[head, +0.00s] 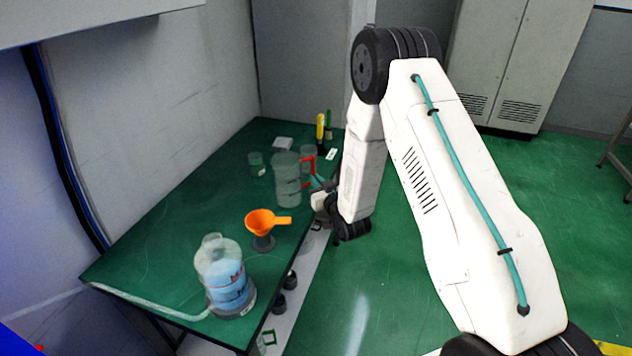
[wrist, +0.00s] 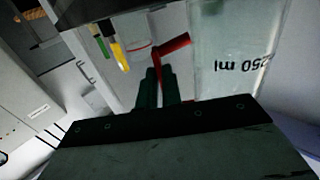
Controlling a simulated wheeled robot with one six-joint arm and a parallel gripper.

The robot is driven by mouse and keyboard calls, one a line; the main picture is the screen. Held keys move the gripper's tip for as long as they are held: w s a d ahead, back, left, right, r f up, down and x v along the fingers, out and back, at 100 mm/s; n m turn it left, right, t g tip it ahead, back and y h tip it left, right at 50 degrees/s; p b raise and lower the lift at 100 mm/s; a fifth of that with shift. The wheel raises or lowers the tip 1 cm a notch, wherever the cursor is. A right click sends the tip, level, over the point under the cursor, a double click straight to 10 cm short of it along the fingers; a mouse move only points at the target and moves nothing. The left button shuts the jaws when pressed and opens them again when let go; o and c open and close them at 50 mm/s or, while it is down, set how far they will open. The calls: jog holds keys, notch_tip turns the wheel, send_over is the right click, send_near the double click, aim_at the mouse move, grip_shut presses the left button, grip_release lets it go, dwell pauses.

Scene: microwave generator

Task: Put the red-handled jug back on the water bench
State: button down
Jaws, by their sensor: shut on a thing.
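The clear jug (head: 287,182) with the red handle (head: 309,160) is upright at the right side of the green-topped bench (head: 165,235). I cannot tell whether its base touches the top. My gripper (head: 316,186) comes in from the right and is shut on the red handle. In the wrist view, the dark fingers (wrist: 158,86) are together at the red handle (wrist: 173,45), with the jug wall (wrist: 225,60) and its upside-down "250 ml" mark to the right. The arm hides part of the bench's right edge.
An orange funnel (head: 265,221) on a dark stand and a large bottle of blue liquid (head: 225,280) stand nearer. The left bench top is mostly clear.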

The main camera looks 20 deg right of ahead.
jog(key=c, duration=1.6)
grip_release()
jog(key=shift+f, duration=0.1)
